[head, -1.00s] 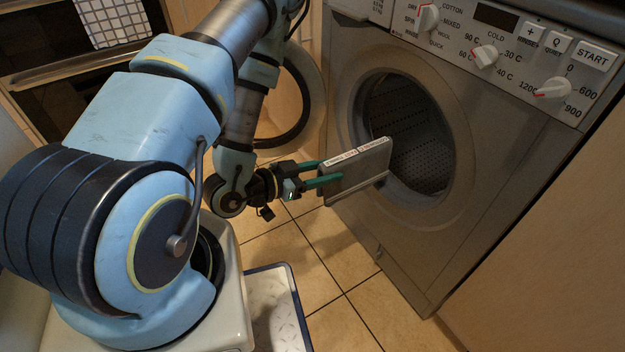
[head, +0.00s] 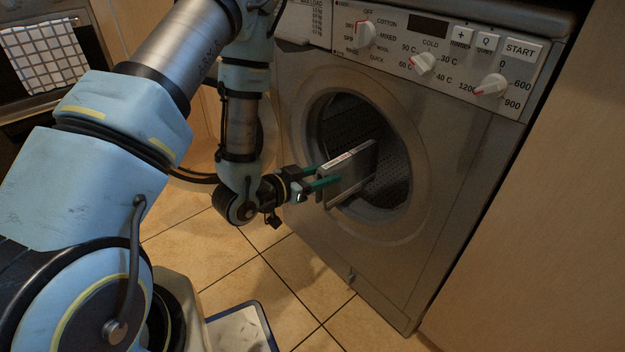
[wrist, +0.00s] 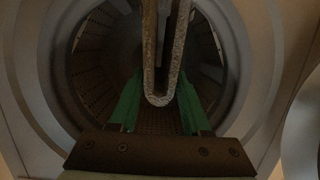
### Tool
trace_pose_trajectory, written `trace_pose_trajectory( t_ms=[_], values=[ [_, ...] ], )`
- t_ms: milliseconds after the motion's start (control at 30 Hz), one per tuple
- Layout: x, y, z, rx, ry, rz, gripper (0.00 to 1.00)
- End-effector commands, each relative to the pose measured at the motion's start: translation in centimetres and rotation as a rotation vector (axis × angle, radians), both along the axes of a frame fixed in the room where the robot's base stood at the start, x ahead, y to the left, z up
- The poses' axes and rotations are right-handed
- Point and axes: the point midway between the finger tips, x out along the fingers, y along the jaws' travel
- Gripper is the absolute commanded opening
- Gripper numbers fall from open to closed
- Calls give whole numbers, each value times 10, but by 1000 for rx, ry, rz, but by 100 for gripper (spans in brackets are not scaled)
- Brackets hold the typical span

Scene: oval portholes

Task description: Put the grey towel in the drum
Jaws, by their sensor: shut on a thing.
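The grey towel (head: 354,172), a flat folded slab with a pale, marked strip along its top edge, is in my gripper (head: 318,178). The green fingers are shut on it. In the head view it overlaps the round door opening of the washing machine; how far its far end reaches inside is hard to tell. The drum (head: 396,164) is dark and perforated, and looks empty where it shows. In the wrist view the towel's rounded fold (wrist: 160,98) stands upright between the fingers, with the drum wall (wrist: 95,65) around and beyond it.
The washing machine's round door (head: 268,135) hangs open to the left, partly behind my arm. The door opening's wide rim (head: 415,215) surrounds the towel. A control panel (head: 440,60) is above. A wooden panel (head: 540,220) stands at the right.

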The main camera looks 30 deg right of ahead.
Motion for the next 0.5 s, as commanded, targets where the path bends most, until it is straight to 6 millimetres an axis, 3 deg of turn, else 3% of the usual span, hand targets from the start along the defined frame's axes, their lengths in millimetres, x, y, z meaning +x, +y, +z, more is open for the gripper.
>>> trace_pose_trajectory(
  t_ms=[500],
  values=[
    [15, -59, 1, -3, -2, -2, 0]
  ],
)
